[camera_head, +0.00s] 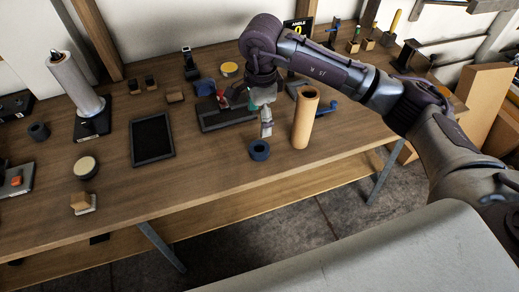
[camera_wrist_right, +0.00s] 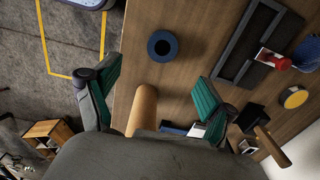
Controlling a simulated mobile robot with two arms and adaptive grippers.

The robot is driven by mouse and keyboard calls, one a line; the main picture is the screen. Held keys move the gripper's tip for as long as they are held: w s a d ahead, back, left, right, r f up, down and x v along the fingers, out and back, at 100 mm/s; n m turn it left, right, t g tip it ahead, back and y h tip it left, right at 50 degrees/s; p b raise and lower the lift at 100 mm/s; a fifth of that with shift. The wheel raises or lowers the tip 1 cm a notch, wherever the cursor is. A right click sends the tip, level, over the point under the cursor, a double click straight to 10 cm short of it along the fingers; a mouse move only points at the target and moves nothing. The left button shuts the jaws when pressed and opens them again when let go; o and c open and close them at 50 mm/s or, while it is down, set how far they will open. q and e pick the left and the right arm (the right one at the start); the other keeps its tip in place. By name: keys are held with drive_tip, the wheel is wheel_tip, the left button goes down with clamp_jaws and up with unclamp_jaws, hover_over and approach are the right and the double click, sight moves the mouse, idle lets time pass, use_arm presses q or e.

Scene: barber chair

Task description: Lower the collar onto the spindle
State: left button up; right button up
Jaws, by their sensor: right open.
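A blue collar (camera_head: 259,150) lies flat on the wooden bench near its front edge, its dark hole facing up. It also shows in the right wrist view (camera_wrist_right: 162,46), beyond and between my fingers. My right gripper (camera_head: 265,120) is above the collar, pointing down, apart from it and empty. Its teal finger pads (camera_wrist_right: 158,90) are spread wide. A silver cylinder on a black base at the left of the bench (camera_head: 75,83) looks like the spindle; no collar is around it. A dark ring (camera_head: 38,131) lies left of it. My left gripper is out of view.
A tan upright tube (camera_head: 304,120) stands just right of my right gripper, and shows between the fingers in the wrist view (camera_wrist_right: 147,103). A black tray (camera_head: 222,118) lies behind the collar. A black framed pad (camera_head: 152,140) lies left.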

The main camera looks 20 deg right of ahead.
drive_tip(key=p, duration=0.2)
hover_over(259, 147)
drive_tip(key=s, duration=0.2)
wheel_tip(259, 147, down, 8)
drive_tip(key=shift+a+f, duration=0.1)
drive_tip(key=shift+w+a+f+p, duration=0.15)
drive_tip(key=shift+f+p, duration=0.2)
drive_tip(key=shift+f, duration=1)
drive_tip(key=shift+w+f+p, duration=0.1)
drive_tip(key=shift+f+p, duration=0.2)
drive_tip(key=shift+f, duration=1.05)
drive_tip(key=c, duration=1.2)
drive_tip(key=shift+r, duration=0.1)
drive_tip(key=shift+c, duration=0.2)
